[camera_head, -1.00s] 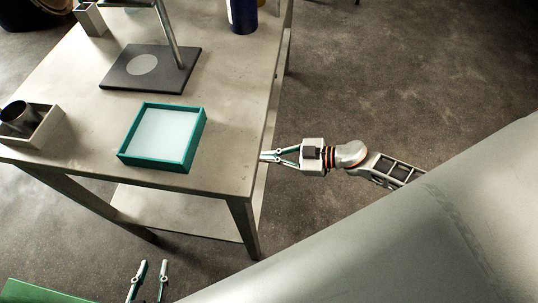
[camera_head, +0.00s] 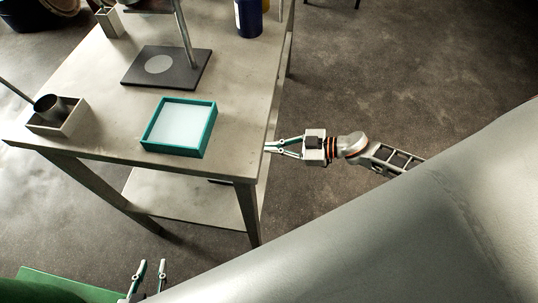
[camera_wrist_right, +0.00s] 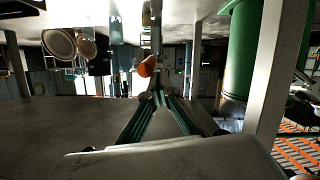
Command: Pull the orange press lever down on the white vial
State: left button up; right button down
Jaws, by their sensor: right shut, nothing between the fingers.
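The press stand has a dark base plate (camera_head: 190,76) with a pale disc on the table, and a metal post (camera_head: 184,38) that runs out of the head view at the top. A rounded orange part (camera_wrist_right: 147,67), which may be the lever's end, shows in the right wrist view just beyond my fingers. I cannot make out the lever or white vial in the head view. My right gripper (camera_head: 268,147) is shut and empty by the table's right edge, away from the stand. My left gripper (camera_head: 152,265) is open and empty at the bottom left, off the table.
A teal-rimmed tray (camera_head: 209,133) sits near the table's front right corner. A box (camera_head: 75,127) with a dark cup (camera_head: 49,107) stands at the left. A dark blue bottle (camera_head: 248,18) stands at the back. The floor right of the table (camera_head: 232,162) is clear.

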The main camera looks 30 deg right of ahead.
jog(key=f+v, duration=0.1)
jog(key=v, duration=0.8)
jog(key=shift+d, duration=0.55)
jog(key=shift+p, duration=0.3)
